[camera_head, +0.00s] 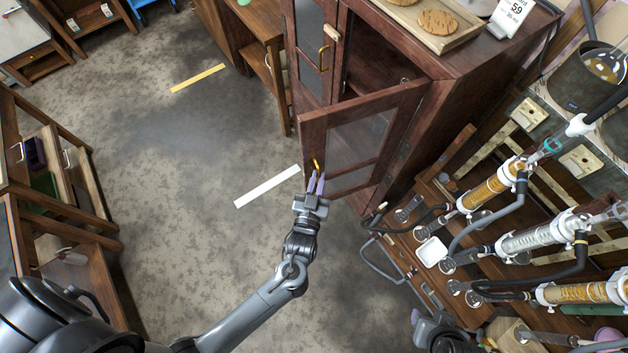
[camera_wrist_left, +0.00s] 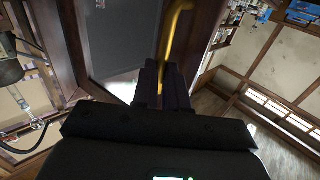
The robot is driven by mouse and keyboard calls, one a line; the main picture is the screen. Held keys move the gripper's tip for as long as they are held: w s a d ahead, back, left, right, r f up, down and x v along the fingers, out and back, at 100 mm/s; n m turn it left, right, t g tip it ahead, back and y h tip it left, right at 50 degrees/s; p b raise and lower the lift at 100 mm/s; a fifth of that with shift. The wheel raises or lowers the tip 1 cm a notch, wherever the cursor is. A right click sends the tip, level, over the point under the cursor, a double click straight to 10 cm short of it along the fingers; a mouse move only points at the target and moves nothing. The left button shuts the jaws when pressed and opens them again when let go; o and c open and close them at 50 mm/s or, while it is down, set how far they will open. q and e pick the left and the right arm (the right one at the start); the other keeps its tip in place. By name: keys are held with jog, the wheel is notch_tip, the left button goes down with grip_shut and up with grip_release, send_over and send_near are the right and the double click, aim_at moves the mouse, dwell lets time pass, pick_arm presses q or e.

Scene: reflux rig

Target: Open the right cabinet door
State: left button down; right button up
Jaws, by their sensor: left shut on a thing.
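The right cabinet door (camera_head: 358,139), a dark wooden frame with a glass pane, stands swung out from the dark wooden cabinet (camera_head: 440,105). Its brass handle (camera_head: 317,164) is near the free edge; it also shows in the left wrist view (camera_wrist_left: 172,32). My left gripper (camera_head: 317,183) is shut on this handle, and its fingers partly hide it. In the left wrist view its dark fingers (camera_wrist_left: 168,82) close around the lower handle. The left cabinet door (camera_head: 312,45) has its own brass handle (camera_head: 322,60). A dark part of my right arm (camera_head: 438,335) shows at the bottom; its fingers are unclear.
A tray of cookies (camera_head: 425,22) and a price sign (camera_head: 511,14) stand on the cabinet top. Glass reflux columns (camera_head: 540,238) and hoses crowd the bench at right. Open floor (camera_head: 190,150) lies left of the door, with a white strip (camera_head: 268,187) nearby.

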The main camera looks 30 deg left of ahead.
pick_arm(q)
jog(key=shift+w+d+h, duration=0.2)
jog(key=shift+d+h, duration=0.1)
jog(key=shift+d, duration=0.35)
jog(key=c, duration=1.4)
grip_release()
jog(key=shift+w+d+r, duration=0.1)
jog(key=shift+w+d, duration=0.05)
jog(key=shift+o, duration=1.2)
jog(key=shift+w+d+r, duration=0.1)
jog(key=shift+w+d, duration=0.15)
jog(key=shift+a, duration=0.15)
jog(key=shift+s, duration=0.1)
jog(key=shift+s, duration=0.1)
jog(key=b+v, duration=0.1)
jog(key=v, duration=0.9)
jog(key=shift+s, duration=0.3)
jog(key=shift+c, duration=0.3)
